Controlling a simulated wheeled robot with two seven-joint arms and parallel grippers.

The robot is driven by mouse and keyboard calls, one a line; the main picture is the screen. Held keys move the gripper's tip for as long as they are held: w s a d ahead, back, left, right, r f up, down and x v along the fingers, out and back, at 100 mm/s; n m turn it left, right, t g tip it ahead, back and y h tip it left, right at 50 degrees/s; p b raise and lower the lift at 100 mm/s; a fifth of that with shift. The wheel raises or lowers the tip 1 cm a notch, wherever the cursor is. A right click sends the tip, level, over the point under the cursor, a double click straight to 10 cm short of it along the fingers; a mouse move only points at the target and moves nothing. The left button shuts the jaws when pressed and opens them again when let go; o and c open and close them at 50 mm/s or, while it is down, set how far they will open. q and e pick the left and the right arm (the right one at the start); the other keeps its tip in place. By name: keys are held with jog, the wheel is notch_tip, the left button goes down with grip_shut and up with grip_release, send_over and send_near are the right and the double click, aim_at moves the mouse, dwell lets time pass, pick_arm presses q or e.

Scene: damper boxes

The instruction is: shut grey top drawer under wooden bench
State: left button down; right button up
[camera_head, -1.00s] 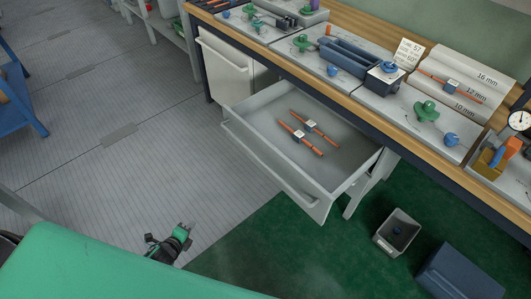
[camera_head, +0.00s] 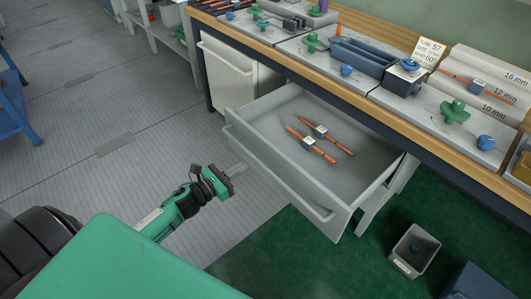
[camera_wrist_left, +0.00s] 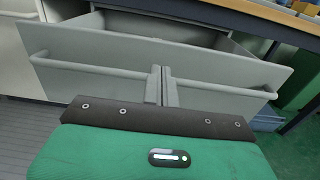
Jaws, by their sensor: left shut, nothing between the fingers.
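The grey top drawer (camera_head: 374,190) is pulled well out from under the wooden bench (camera_head: 378,106). Two orange rods with small labelled blocks (camera_head: 311,138) lie inside it. My left gripper (camera_head: 235,171) is shut and empty, just in front of the drawer's front panel, near its left half. In the left wrist view the drawer front (camera_wrist_left: 110,50) and its long bar handle (camera_wrist_left: 215,88) fill the area ahead of the shut fingers (camera_wrist_left: 161,86). I cannot tell if the fingertips touch the panel. My right gripper is not in view.
A grey bin (camera_head: 415,250) and a blue box (camera_head: 474,283) stand on the green floor mat at the lower right. A pale cabinet front (camera_head: 228,72) is left of the drawer. The grey floor at left is mostly clear.

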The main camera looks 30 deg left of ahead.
aim_at(271, 148)
pick_arm(q)
jog(key=x, duration=0.9)
jog(key=shift+w+d+p, duration=0.15)
jog(key=shift+w+p, duration=0.15)
jog(key=shift+w, duration=0.05)
jog(key=shift+w+d, duration=0.15)
jog(key=shift+w, duration=0.3)
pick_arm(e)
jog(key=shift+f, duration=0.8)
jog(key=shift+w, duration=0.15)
